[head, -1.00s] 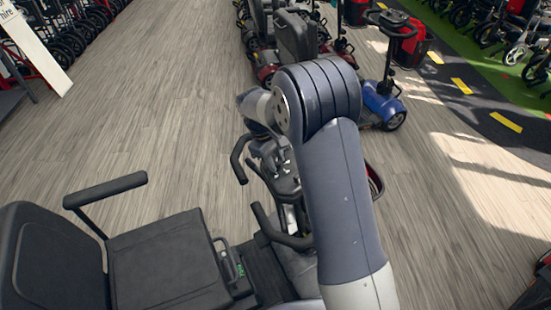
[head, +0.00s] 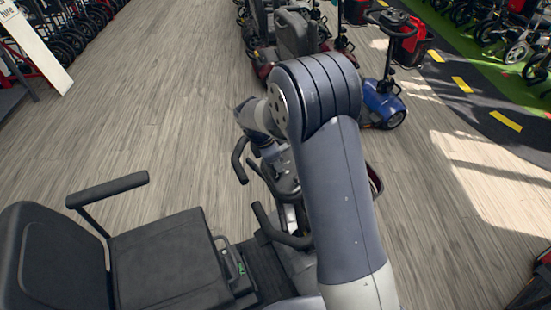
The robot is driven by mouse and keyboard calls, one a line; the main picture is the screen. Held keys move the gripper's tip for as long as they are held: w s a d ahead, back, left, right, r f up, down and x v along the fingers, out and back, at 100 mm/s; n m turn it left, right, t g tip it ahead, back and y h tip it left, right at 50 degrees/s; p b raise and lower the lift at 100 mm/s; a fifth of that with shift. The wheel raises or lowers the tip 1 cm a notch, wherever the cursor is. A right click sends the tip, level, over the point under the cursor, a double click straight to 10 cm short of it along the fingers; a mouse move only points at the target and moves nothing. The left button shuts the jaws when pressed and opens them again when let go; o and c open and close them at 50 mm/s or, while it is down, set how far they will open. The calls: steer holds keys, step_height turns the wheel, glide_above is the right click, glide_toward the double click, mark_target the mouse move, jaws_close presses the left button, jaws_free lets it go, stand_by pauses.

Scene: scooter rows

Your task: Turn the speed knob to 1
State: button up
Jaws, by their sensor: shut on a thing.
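The scooter's control console (head: 287,186) stands at the centre, between its two black handlebar grips, and is partly covered by my arm. My gripper (head: 277,160) points down at the top of the console and is small and partly hidden. It is shut on what I take to be the speed knob. The knob itself and its number marks cannot be made out, so its setting does not show.
The scooter's black seat (head: 170,258) with a raised armrest (head: 108,189) is at lower left. A blue scooter (head: 383,103) and other parked scooters stand behind. Open wooden floor (head: 150,120) lies to the left.

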steer(key=shift+n, duration=1.1)
steer(key=o, duration=1)
steer(key=shift+r, duration=0.1)
steer(key=b+v, duration=0.1)
steer(key=v, duration=0.9)
steer(key=shift+s+a+r, duration=0.1)
steer(key=shift+s+r, duration=0.1)
steer(key=shift+r, duration=0.1)
